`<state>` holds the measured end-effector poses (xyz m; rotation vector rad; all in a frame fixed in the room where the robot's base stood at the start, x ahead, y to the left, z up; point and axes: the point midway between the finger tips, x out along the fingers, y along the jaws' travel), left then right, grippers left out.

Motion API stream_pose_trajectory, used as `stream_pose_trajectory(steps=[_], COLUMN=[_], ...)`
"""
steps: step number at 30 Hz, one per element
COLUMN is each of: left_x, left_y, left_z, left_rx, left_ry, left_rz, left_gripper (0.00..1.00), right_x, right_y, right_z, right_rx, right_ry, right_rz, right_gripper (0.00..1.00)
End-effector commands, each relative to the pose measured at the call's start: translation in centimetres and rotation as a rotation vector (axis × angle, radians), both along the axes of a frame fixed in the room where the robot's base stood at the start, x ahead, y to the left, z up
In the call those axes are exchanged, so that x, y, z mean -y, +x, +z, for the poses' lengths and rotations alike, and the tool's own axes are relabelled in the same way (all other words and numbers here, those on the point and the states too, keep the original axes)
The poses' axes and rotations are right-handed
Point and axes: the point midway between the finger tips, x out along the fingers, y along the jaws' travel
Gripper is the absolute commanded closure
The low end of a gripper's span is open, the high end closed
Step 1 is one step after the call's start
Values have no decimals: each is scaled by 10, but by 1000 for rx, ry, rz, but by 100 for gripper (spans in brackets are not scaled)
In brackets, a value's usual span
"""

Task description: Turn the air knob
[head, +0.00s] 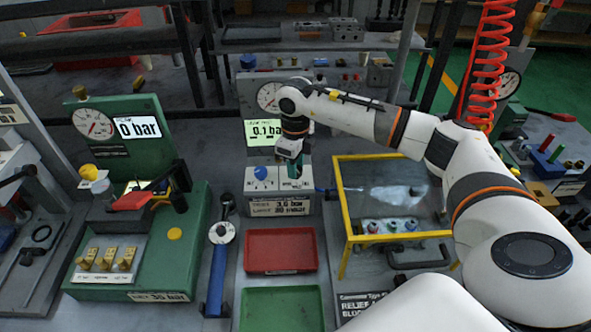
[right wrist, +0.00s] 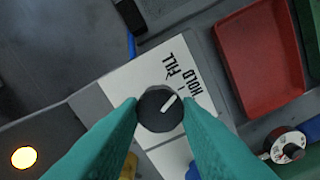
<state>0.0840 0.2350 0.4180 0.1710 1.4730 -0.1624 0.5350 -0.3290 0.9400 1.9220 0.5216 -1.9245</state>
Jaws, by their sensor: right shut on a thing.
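The air knob (right wrist: 160,109) is round and black with a white pointer line, on a pale panel marked FILL and HOLD. In the right wrist view its pointer slants up and right, roughly toward the lettering. My right gripper (right wrist: 160,112) has its two teal fingers closed on opposite sides of the knob. In the head view my right gripper (head: 294,170) reaches down to the grey middle unit and hides the knob. The display (head: 264,131) above reads about 0.1 bar, partly covered by my wrist. My left gripper is not in view.
A blue knob (head: 261,173) sits just left of my right gripper. A yellow-framed clear guard (head: 340,205) stands close on the right. A green unit (head: 195,235) showing 0 bar is at left. Red (head: 281,233) and green (head: 283,292) trays lie in front.

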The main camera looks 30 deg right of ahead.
Motion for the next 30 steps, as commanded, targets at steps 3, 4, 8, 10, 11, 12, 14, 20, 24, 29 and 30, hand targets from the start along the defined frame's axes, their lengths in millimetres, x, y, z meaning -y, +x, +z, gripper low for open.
stream_pose_trajectory(steps=[3,4,8,10,11,12,14,20,24,29,30], left_x=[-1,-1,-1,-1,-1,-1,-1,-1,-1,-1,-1], left_y=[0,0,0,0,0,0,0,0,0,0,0], left_z=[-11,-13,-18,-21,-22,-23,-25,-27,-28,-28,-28], left_rx=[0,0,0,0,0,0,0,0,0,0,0], left_ry=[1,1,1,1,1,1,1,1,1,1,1], left_rz=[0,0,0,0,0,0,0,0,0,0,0], left_gripper=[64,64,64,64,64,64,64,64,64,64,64], right_x=[0,0,0,0,0,0,0,0,0,0,0], right_y=[1,1,1,1,1,1,1,1,1,1,1], right_z=[-1,-1,0,0,0,0,0,1,2,2,2], right_rx=[7,6,7,7,7,7,6,6,6,6,6], right_ry=[1,0,0,0,0,0,0,0,0,0,0], right_rz=[100,123,215,258,274,294,320,376,392,396,396], right_gripper=[93,93,93,93,93,93,93,93,93,93,93])
